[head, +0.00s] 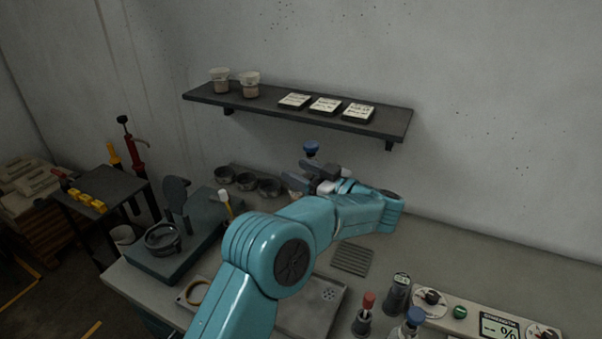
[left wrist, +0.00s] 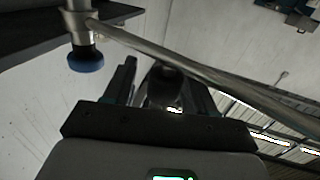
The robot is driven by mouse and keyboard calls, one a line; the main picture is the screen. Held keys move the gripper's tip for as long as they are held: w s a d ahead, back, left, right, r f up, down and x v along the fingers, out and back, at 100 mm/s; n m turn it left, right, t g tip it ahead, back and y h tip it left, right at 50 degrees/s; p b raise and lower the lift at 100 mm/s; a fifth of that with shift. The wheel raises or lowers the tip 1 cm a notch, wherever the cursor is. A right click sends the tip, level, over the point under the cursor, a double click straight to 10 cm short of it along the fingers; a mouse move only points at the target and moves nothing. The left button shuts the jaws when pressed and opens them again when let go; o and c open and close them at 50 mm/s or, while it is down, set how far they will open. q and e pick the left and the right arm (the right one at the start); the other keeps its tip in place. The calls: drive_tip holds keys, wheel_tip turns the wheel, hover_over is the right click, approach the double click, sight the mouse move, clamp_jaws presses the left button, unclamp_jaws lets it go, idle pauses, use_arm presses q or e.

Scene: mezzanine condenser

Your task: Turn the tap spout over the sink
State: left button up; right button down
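The tap shows in the head view as a blue knob (head: 311,148) above my left gripper (head: 300,173); the arm hides most of the rest. In the left wrist view the metal spout (left wrist: 215,72) runs slantwise from the tap body by the blue knob (left wrist: 85,59) to the lower right. My left gripper (left wrist: 162,75) has its fingers apart, close to the spout; I cannot tell whether they touch it. A dark rounded part shows between the fingers. The sink (head: 310,304), a shallow grey basin with a drain, lies partly behind my arm. My right gripper is not in view.
A wall shelf (head: 300,112) with jars and labelled dark blocks hangs above the tap. Several dark cups (head: 245,181) stand left of the gripper. A red-topped bottle (head: 365,310) and a control panel (head: 490,322) are at the front right. The back right counter is clear.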

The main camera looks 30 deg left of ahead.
use_arm(q)
drive_tip(key=shift+f, duration=0.1)
drive_tip(key=shift+d, duration=0.25)
drive_tip(key=s+d+b, duration=0.2)
drive_tip(key=d+b, duration=0.2)
drive_tip(key=d, duration=1.1)
drive_tip(key=shift+s+d, duration=0.15)
drive_tip(key=shift+d, duration=0.25)
